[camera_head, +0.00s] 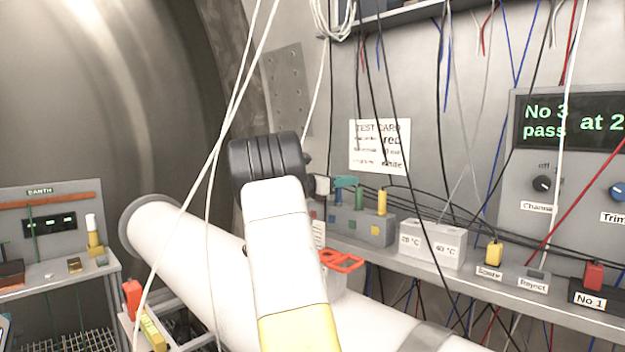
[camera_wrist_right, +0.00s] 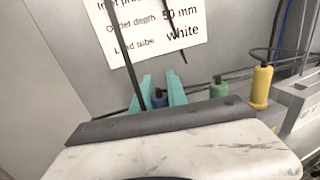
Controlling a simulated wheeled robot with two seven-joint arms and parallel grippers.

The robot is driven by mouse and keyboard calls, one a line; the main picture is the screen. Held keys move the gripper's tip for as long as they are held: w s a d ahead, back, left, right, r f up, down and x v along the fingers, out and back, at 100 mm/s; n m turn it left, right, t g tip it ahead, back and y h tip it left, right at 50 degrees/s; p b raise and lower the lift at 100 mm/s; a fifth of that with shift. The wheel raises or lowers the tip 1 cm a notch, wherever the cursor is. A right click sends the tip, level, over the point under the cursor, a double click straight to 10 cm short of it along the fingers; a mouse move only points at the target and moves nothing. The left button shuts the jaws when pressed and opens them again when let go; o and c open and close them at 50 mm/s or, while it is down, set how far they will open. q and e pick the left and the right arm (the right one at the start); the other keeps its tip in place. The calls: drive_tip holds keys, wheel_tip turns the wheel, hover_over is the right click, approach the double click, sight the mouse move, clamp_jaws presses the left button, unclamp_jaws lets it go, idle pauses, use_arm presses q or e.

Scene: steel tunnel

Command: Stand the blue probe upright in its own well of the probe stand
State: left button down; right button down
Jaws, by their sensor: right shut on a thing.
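My right gripper (camera_head: 345,182) has teal fingers, which also show in the wrist view (camera_wrist_right: 160,92). It is shut on the blue probe (camera_wrist_right: 160,98), which is upright between the fingers. In the head view the blue probe (camera_head: 338,196) is over the left part of the grey probe stand (camera_head: 345,226), which has coloured squares on its front. I cannot tell how far its lower end is inside a well. A green probe (camera_head: 360,198) and a yellow probe (camera_head: 382,202) stand upright to its right in the stand. My left gripper is not in view.
A white block labelled 20 °C and 40 °C (camera_head: 432,243) stands right of the stand. Farther right are a yellow plug (camera_head: 493,254) and a red one (camera_head: 593,275). Thin cables hang across the scene. A test card (camera_head: 380,147) is on the wall behind.

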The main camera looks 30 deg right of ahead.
drive_tip(key=shift+f, duration=0.4)
drive_tip(key=c, duration=1.2)
unclamp_jaws()
drive_tip(key=shift+c, duration=0.2)
drive_tip(key=a, duration=0.7)
drive_tip(key=shift+a, duration=0.4)
drive_tip(key=shift+s+a, duration=0.1)
